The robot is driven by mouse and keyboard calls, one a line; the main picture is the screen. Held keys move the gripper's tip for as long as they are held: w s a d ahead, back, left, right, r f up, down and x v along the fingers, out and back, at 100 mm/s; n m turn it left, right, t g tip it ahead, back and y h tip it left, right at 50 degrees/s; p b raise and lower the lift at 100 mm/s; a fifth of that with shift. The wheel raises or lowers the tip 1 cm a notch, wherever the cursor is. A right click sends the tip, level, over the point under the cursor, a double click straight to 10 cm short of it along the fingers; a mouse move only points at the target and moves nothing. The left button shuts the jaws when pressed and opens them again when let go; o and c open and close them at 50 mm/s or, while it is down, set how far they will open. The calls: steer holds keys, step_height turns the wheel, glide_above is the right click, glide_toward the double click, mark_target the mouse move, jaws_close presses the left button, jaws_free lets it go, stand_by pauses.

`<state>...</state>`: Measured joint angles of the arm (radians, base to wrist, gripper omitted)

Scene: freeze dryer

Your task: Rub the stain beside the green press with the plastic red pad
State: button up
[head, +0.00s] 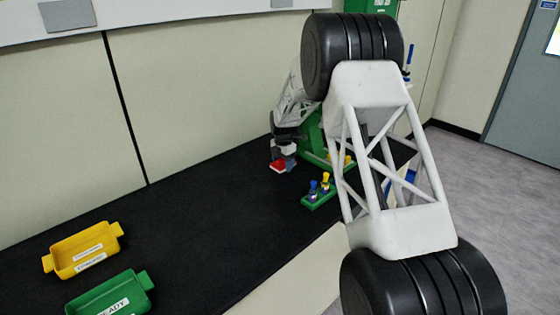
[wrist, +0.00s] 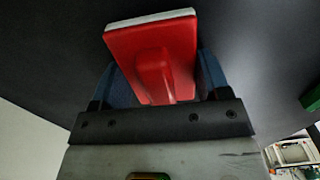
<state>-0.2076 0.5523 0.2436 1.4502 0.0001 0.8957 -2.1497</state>
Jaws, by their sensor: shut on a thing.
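The red pad (wrist: 185,42), with a pale strip along its far edge, is held by its raised grip in my gripper (wrist: 155,85) in the wrist view. The blue fingers stand on either side of it. In the head view the red pad (head: 278,166) is low at the black bench top, beside the green press (head: 312,135); I cannot tell whether it touches the bench. My gripper (head: 288,157) is largely small and dark there. The press is partly hidden behind my arm. I see no stain in either view; the pad or arm may cover it.
A green rack (head: 320,198) with blue- and yellow-topped items stands on the bench right of the pad. A yellow tray (head: 84,262) and a green tray (head: 120,303) are at the front left. The middle of the black bench (head: 200,215) is clear. A wall runs behind.

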steer(key=shift+s+d, duration=1.15)
steer(key=shift+s+d+f, duration=0.15)
steer(key=shift+s+d, duration=0.4)
step_height(320, 180, up, 8)
steer(key=shift+a, duration=0.15)
steer(key=a, duration=0.3)
steer(key=a+f, duration=0.1)
steer(key=a, duration=0.3)
steer(key=s+a+f, duration=0.1)
steer(key=a, duration=0.2)
steer(key=shift+a+f, duration=0.2)
steer(key=shift+a, duration=0.2)
steer(key=shift+w+a+f, duration=0.25)
steer(key=shift+w+a, duration=0.5)
steer(key=shift+w, duration=1.7)
steer(key=shift+w+a+f, duration=0.2)
steer(key=shift+w+a, duration=0.5)
steer(key=shift+w, duration=1.7)
steer(key=shift+w+a+f, duration=0.25)
steer(key=shift+w+a, duration=0.5)
steer(key=shift+w, duration=1.7)
